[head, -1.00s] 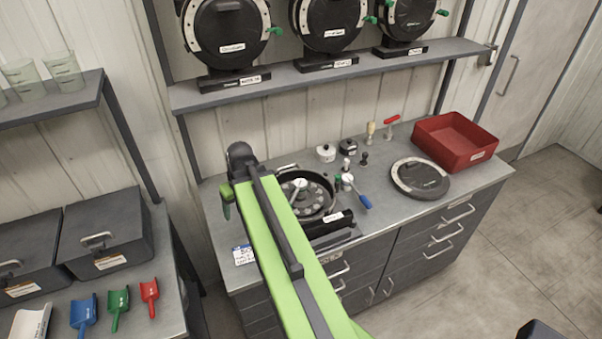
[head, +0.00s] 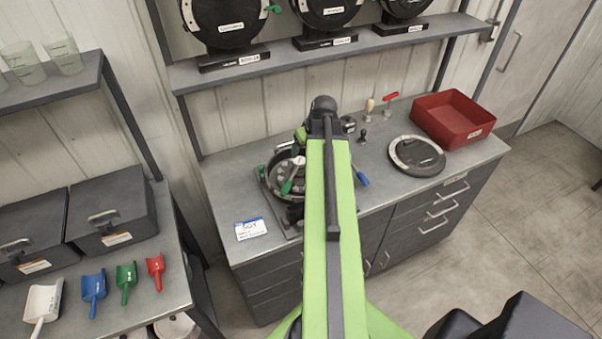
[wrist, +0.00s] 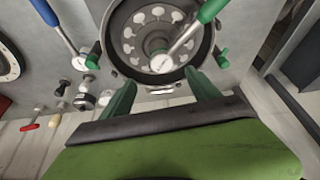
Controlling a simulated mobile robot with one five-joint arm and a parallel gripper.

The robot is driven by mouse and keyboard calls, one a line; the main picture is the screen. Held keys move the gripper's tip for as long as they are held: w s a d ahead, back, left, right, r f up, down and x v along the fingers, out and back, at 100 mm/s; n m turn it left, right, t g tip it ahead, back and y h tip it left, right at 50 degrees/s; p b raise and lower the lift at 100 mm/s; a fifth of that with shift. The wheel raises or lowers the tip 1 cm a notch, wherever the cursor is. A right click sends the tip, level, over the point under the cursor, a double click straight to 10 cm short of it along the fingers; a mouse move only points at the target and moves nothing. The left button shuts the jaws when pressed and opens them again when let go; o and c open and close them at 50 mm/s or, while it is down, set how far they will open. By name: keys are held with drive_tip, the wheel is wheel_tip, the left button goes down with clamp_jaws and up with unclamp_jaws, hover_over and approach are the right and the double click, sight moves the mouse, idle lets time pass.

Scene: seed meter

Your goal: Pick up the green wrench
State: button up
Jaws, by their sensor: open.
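The green wrench (head: 287,187) lies across the open round seed meter (head: 266,196), its pale round head near the meter's middle. In the wrist view the wrench (wrist: 180,45) slants from the hub toward the top right; its handle looks blue-green there and is cut by the frame edge. My gripper (wrist: 160,78) is open and empty, its two green fingers spread at the meter's near rim, apart from the wrench handle.
A blue-handled tool (head: 362,178), a dark round disc (head: 418,155) and a red bin (head: 453,119) are to the right on the bench. A shelf with round meters (head: 330,62) runs above. A labelled card (head: 250,229) lies front left, with bare bench around it.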

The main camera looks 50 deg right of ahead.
sight(300, 161)
drive_tip(key=b+x, duration=0.3)
drive_tip(key=x, duration=0.2)
drive_tip(key=shift+w+f+b, duration=0.1)
drive_tip(key=shift+f+b, duration=0.3)
drive_tip(key=shift+r, duration=0.1)
drive_tip(key=b+x, duration=0.5)
drive_tip(key=shift+f, duration=0.2)
drive_tip(key=shift+a+r, duration=0.1)
drive_tip(key=shift+r, duration=0.1)
clamp_jaws()
